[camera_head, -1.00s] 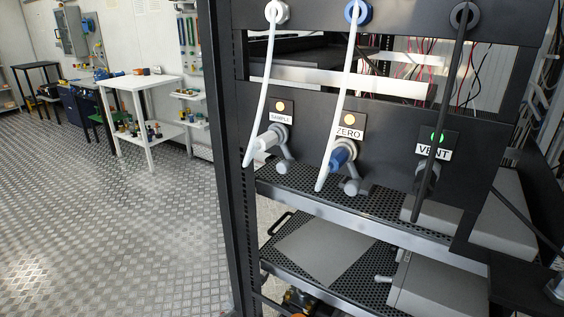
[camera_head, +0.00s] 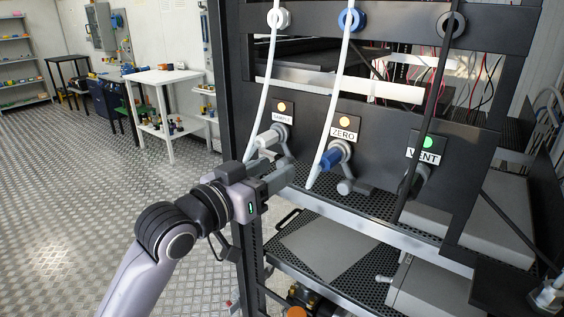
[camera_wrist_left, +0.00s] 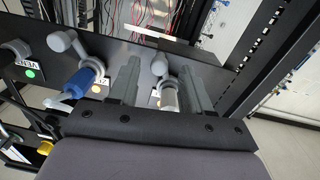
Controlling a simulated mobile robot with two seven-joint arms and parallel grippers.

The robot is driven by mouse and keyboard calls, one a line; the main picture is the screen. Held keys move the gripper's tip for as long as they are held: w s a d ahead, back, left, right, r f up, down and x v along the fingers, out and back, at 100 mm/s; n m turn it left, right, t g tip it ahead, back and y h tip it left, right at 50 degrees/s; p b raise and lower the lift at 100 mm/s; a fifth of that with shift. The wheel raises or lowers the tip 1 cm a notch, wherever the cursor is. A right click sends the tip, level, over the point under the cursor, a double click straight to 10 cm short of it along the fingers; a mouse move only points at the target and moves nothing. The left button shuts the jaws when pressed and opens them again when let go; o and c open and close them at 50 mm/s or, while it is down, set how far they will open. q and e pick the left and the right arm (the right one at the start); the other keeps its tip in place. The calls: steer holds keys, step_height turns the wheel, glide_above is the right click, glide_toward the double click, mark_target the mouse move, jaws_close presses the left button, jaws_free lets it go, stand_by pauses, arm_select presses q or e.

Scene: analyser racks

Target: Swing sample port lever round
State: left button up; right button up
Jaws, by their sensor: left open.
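The sample port lever (camera_head: 268,139) has a pale handle and a grey elbow, on the dark panel under the SAMPLE label (camera_head: 282,119) and an orange light. My left gripper (camera_head: 282,170) is open just in front of and below it. In the left wrist view the sample lever's pale handle (camera_wrist_left: 168,98) shows between the two open fingers of my gripper (camera_wrist_left: 160,85), not clamped. Part of the lever is hidden behind the fingers in the head view. My right gripper is not in view.
The ZERO port with its blue handle (camera_head: 331,158) is close to the right, and the VENT port (camera_head: 416,180) with a green light is further right. A white hose (camera_head: 262,95) hangs beside the sample port. A perforated shelf (camera_head: 365,222) lies below. Open floor is at left.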

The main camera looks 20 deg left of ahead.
mark_target(280, 167)
arm_select(q)
steer(key=shift+x, duration=1.75)
